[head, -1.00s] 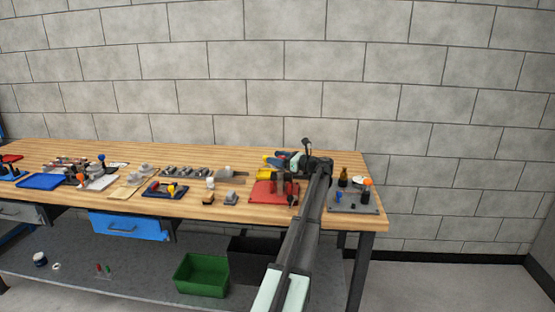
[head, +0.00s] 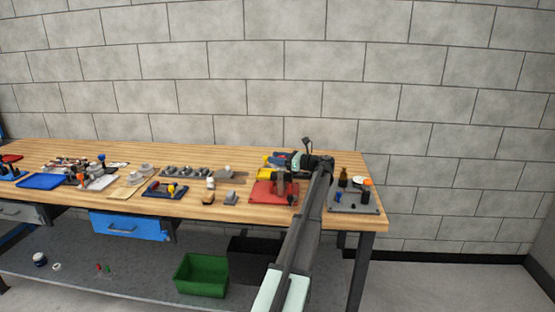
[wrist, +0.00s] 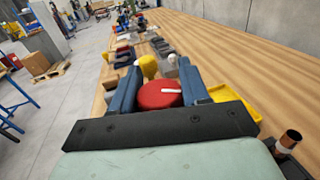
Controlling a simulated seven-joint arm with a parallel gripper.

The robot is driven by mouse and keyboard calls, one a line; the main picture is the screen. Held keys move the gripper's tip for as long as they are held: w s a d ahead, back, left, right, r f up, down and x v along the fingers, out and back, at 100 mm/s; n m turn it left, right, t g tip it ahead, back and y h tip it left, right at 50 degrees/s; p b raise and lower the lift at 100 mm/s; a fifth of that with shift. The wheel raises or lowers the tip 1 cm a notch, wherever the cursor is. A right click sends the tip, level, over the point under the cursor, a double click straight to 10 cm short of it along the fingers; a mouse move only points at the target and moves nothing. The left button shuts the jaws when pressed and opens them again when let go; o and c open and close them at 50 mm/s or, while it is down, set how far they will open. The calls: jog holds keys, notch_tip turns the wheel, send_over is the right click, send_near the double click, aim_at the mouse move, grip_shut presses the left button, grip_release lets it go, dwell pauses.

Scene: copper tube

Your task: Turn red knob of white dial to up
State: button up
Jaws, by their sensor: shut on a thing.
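In the wrist view, a red round knob (wrist: 158,97) with a short white mark (wrist: 172,91) on top sits between the blue fingers of my gripper (wrist: 160,80). The white mark points to the right in that view. The fingers are shut on the knob from both sides. The white dial body is hidden or cannot be made out. In the head view, my gripper (head: 286,160) is low over the back right of the bench, and the knob cannot be made out there.
A yellow tray (wrist: 237,95) lies close on the right in the wrist view. A red board (head: 263,194) lies in front of my gripper in the head view. A grey board (head: 360,206) with small parts stands at the bench's right end. Several parts line the bench to the left.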

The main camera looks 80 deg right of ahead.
jog(key=n+y, duration=0.3)
jog(key=y, duration=0.2)
jog(key=shift+a+t, duration=0.1)
jog(key=shift+t, duration=0.2)
jog(key=shift+a+n+y, duration=0.15)
jog(key=shift+n+y, duration=0.35)
jog(key=shift+y, duration=0.2)
jog(key=shift+a+n+y, duration=0.15)
jog(key=shift+n+y, duration=0.35)
jog(key=shift+y, duration=0.2)
jog(key=shift+a+f+y, duration=0.1)
jog(key=shift+y, duration=0.2)
jog(key=o, duration=1)
notch_tip(320, 180, up, 10)
jog(key=shift+r, duration=0.1)
jog(key=shift+w, duration=0.1)
